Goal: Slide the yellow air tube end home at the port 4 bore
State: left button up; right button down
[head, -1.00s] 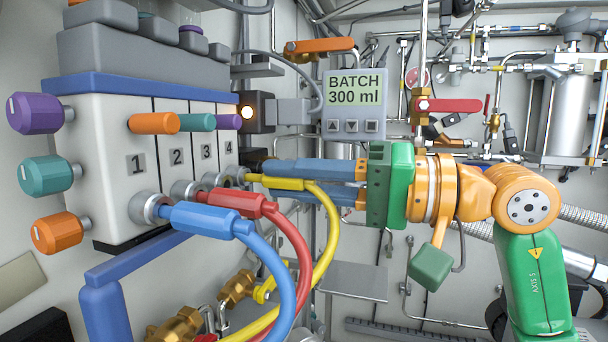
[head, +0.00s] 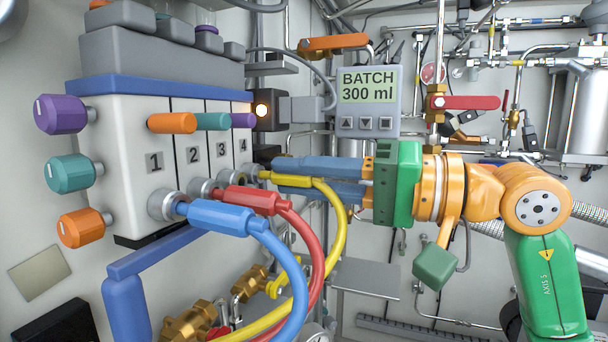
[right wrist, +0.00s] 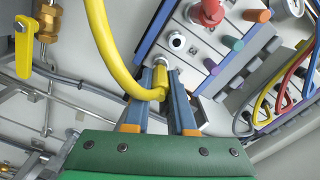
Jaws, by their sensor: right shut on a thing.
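The yellow air tube end (head: 294,181) is held level at the panel's right side. My right gripper (head: 284,173) is shut on it, its two blue fingers on either side of the yellow sleeve (right wrist: 160,76). The tube's front tip meets the metal ring of port 4 (head: 251,171), below the number 4. The right wrist view shows the tip lined up with that ring (right wrist: 167,62). How deep it sits in the bore cannot be seen. The yellow tube (head: 337,240) bends down and back from the fingers. My left gripper is not in view.
A blue tube end (head: 217,216) sits at port 1 and a red one (head: 250,200) at port 2, close to the yellow tube. Port 3 (right wrist: 176,42) looks empty. Coloured knobs (head: 171,123) stick out above the ports. A batch display (head: 367,100) stands behind my right gripper.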

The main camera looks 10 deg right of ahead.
jog(key=c, duration=0.8)
grip_release()
jog(key=shift+c, duration=0.2)
jog(key=shift+o, duration=0.8)
jog(key=shift+w+a, duration=0.15)
jog(key=shift+a, duration=0.15)
jog(key=b+v, duration=0.2)
jog(key=v, duration=0.4)
jog(key=shift+d+f+b, duration=0.1)
jog(key=shift+d+b, duration=0.1)
jog(key=shift+b, duration=0.15)
jog(key=shift+s+d, duration=0.35)
jog(key=shift+w+a, duration=0.1)
jog(key=shift+a, duration=0.05)
